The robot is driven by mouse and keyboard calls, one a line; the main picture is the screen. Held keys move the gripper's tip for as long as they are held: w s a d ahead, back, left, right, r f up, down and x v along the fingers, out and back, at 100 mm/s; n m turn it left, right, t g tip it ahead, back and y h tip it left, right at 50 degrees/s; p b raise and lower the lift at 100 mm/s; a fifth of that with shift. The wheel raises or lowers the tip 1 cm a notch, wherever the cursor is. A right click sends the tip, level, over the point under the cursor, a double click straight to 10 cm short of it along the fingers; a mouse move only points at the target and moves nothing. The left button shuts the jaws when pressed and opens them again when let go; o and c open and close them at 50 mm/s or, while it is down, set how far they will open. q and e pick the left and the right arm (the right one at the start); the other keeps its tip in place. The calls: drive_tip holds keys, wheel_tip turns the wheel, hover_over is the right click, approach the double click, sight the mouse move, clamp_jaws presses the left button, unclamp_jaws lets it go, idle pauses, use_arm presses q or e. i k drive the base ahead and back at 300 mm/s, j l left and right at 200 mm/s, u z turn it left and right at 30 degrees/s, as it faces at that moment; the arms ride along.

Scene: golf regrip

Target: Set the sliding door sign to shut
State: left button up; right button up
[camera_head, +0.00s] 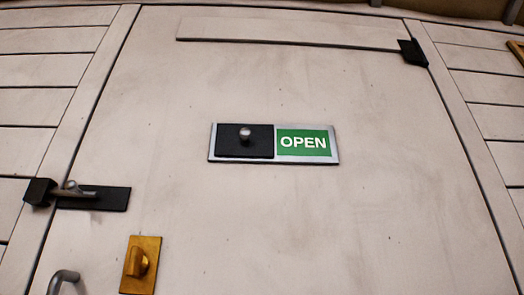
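The sliding door sign (335,158) is a silver-framed plate mounted on the pale door. Its black slider (232,148) with a round silver knob (245,134) sits over the left half. The right half is uncovered and shows a green panel (304,142) reading OPEN in white. What lies under the slider is hidden. Neither of my grippers shows in the head view.
The pale door (290,220) fills most of the view. A black latch (95,197) is at its left edge, with a brass turn knob plate (140,265) and a grey handle (63,279) below. A black bracket (413,52) is at upper right. The area around the sign is clear.

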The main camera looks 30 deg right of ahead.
sight(231, 140)
drive_tip(key=j+z, duration=0.15)
drive_tip(key=z, duration=0.65)
